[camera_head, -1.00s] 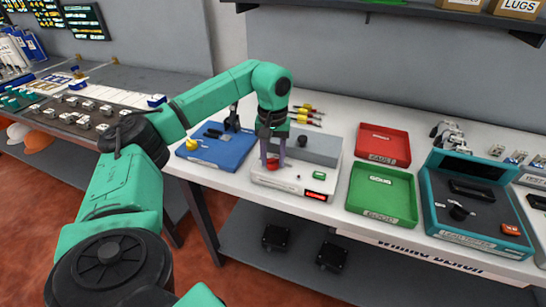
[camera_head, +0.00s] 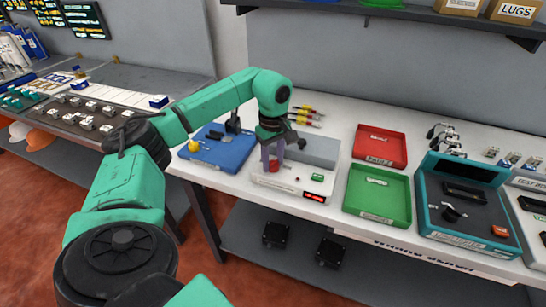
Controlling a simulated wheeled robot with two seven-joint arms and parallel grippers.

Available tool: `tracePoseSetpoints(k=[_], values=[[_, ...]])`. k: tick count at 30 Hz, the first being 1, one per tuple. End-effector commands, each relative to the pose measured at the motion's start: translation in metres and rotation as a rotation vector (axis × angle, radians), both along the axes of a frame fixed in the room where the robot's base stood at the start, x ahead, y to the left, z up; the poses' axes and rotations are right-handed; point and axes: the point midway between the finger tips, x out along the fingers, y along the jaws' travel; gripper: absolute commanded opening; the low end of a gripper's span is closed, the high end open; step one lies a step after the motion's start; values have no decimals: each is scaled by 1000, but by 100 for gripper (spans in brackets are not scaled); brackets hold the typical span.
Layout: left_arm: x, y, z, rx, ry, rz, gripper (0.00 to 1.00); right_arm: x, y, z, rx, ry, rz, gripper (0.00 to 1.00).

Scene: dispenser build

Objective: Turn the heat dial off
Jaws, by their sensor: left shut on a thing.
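The heat dial (camera_head: 274,168) is a small red knob on the top of a white and grey heater unit (camera_head: 290,184) on the white bench. My left gripper (camera_head: 273,163) points down from above, with its purple-grey fingers on either side of the red dial and shut on it. The fingers hide part of the dial, so its pointer position cannot be read. A red lit display (camera_head: 314,196) shows on the unit's front edge; its text is too small to read. My right gripper is not in view.
A blue tray (camera_head: 232,158) lies left of the unit. A red tray (camera_head: 380,148) and a green tray (camera_head: 377,196) stand to its right, then a teal tester case (camera_head: 470,238). Several yellow-handled tools (camera_head: 307,117) lie behind the unit.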

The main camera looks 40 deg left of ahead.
Motion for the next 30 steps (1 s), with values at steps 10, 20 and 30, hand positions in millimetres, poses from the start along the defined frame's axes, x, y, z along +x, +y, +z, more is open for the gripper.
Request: tracePoseSetpoints(k=[10,20,30], values=[[1,0,2,1,-3,329,0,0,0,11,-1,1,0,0],[1,1,2,0,-4,643,0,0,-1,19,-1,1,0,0],[1,1,2,0,-5,965,0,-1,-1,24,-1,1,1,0]])
